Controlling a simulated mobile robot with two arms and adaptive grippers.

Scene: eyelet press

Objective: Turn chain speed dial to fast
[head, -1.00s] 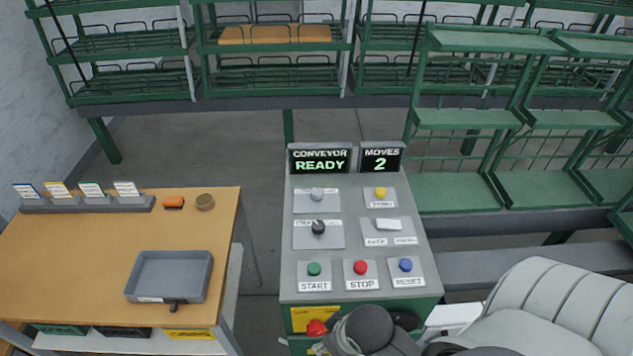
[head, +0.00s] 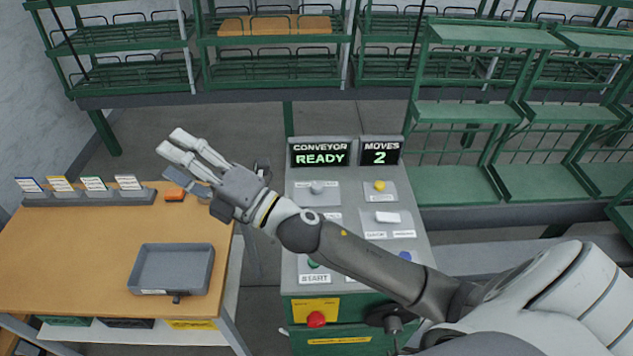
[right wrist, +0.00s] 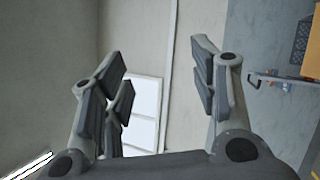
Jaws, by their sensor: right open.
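The control panel (head: 300,262) stands in the centre of the head view, with displays reading CONVEYOR READY and MOVES 2. A grey knob (head: 317,187) shows on its upper left plate. The black-pointer dial below it is hidden behind my right forearm; the labels are too small to tell which one is the chain speed dial. My right gripper (head: 180,158) is open and empty, raised left of the panel near the table's back right corner. The right wrist view shows its spread fingers (right wrist: 165,95) with nothing between them. My left gripper is not in view.
A yellow button (head: 380,186) and a white switch (head: 387,217) show on the panel's right. A red mushroom button (head: 316,319) is on its front. The wooden table (head: 60,240) at left holds a grey tray (head: 135,270). Green racks (head: 455,190) stand behind.

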